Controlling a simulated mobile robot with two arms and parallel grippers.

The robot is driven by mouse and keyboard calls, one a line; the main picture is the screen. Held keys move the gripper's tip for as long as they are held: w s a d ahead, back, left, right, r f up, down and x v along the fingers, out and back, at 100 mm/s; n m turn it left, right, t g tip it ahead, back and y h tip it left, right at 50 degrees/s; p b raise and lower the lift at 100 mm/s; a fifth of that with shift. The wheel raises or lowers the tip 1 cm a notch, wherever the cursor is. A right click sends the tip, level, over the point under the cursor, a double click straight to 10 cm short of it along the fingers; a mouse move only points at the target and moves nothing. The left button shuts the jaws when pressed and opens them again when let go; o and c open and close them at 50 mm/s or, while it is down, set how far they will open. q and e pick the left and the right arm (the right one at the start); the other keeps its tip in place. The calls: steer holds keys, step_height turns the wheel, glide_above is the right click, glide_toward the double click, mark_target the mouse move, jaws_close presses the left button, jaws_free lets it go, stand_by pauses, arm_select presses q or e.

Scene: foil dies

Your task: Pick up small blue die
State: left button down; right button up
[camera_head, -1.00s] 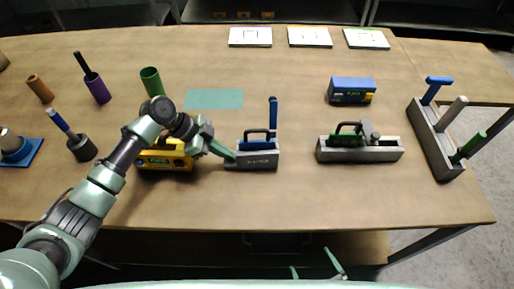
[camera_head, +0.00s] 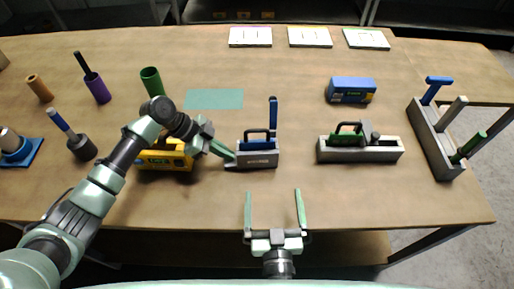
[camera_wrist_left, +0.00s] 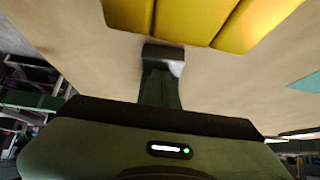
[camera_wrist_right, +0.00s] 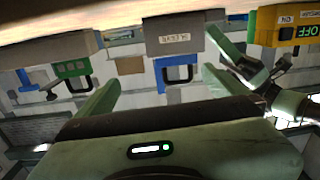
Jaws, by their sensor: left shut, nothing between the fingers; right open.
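A blue die with a dark handle (camera_head: 257,144) sits in a small grey holder (camera_head: 258,161) near the middle of the table. In the right wrist view the blue die (camera_wrist_right: 176,70) shows under the grey holder (camera_wrist_right: 176,35), upside down. My left gripper (camera_head: 232,158) is shut and empty, its tips at the holder's left end; whether they touch it I cannot tell. In the left wrist view its shut fingers (camera_wrist_left: 162,60) are near a yellow body. My right gripper (camera_head: 273,193) is open and empty at the table's front edge, in front of the holder.
A yellow box (camera_head: 163,160) lies under my left forearm. A longer grey holder (camera_head: 360,155) with a green die (camera_head: 346,138) stands to the right. A blue box (camera_head: 351,90) is behind it. A grey rack (camera_head: 437,145) stands far right. The table's front middle is clear.

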arm_select(q)
steer(key=shift+s+a+f, duration=0.1)
steer(key=shift+s+f, duration=0.1)
steer(key=shift+f, duration=0.2)
arm_select(e)
steer(key=w+a+r, duration=0.1)
steer(key=w+a, duration=0.1)
steer(key=shift+w+a+r, duration=0.15)
steer(key=shift+a+r, duration=0.15)
steer(key=shift+r, duration=0.05)
glide_toward(257, 145)
steer(key=w, duration=0.2)
steer(key=shift+w+a+f, duration=0.1)
steer(key=shift+w, duration=1.45)
steer(key=shift+w+f, duration=0.1)
steer(key=shift+w, duration=1.5)
steer(key=shift+r, duration=0.1)
steer(key=c, duration=1.8)
steer(key=shift+o, duration=0.2)
step_height(257, 145, up, 10)
arm_select(q)
steer(key=shift+r, duration=0.1)
arm_select(e)
steer(key=shift+r, duration=0.1)
